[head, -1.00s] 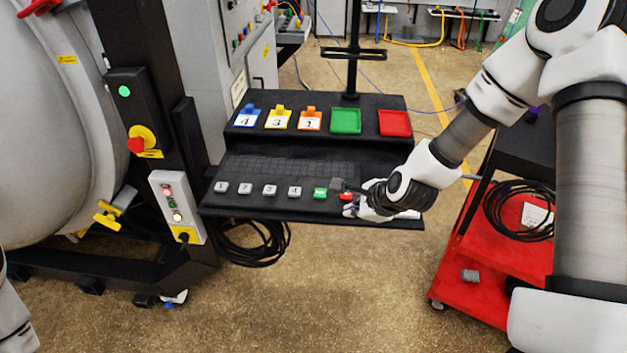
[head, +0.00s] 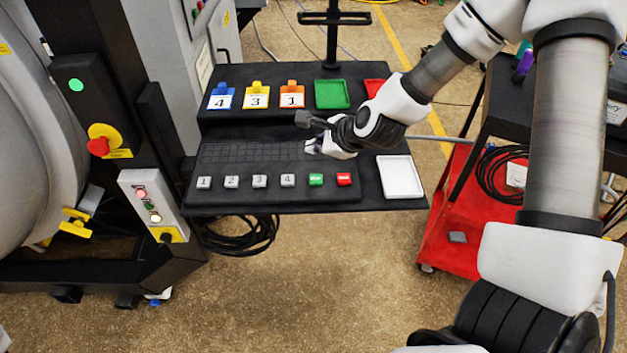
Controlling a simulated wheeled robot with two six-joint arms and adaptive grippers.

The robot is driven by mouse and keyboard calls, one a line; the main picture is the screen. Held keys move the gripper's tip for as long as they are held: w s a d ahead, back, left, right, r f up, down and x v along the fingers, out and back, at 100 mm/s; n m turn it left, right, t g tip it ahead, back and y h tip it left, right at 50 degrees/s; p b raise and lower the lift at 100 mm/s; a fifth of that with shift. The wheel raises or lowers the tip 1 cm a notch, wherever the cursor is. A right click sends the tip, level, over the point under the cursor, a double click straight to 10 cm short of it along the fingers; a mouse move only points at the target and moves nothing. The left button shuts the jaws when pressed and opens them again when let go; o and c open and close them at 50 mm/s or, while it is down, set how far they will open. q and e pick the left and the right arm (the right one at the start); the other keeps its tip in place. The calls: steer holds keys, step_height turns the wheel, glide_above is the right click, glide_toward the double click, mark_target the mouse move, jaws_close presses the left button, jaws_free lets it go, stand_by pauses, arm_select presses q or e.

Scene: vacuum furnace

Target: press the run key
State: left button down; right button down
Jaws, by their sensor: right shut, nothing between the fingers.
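The console (head: 275,201) carries a row of keys: grey keys marked 1 to 4, then a green key (head: 316,180) and a red key (head: 344,179). The lettering on the green and red keys is too small to read, so I cannot tell which says run. My right gripper (head: 311,134) is shut and empty. It appears over the back of the key panel, beyond the green and red keys and apart from both. Both keys are in plain sight. My left gripper is not in view.
Behind the keys stand blue (head: 221,97), yellow (head: 256,96) and orange (head: 291,96) number tags, a green tray (head: 332,94) and a partly hidden red tray (head: 375,86). A white tray (head: 400,177) lies right of the keys. A red cart (head: 450,225) stands at right.

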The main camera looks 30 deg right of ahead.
mark_target(317, 180)
steer(key=f+b, duration=0.1)
steer(key=f, duration=0.1)
steer(key=f+b, duration=0.4)
steer(key=shift+s+d+f, duration=0.1)
steer(key=shift+s+f, duration=0.05)
steer(key=shift+s, duration=0.1)
steer(key=shift+w+f, duration=0.15)
steer(key=shift+f, duration=0.15)
steer(key=shift+r, duration=0.1)
steer(key=shift+s+r, duration=0.1)
steer(key=shift+s, duration=0.1)
steer(key=shift+w, duration=0.1)
stand_by(0.4)
steer(key=shift+f+b, duration=0.5)
steer(key=shift+b, duration=0.3)
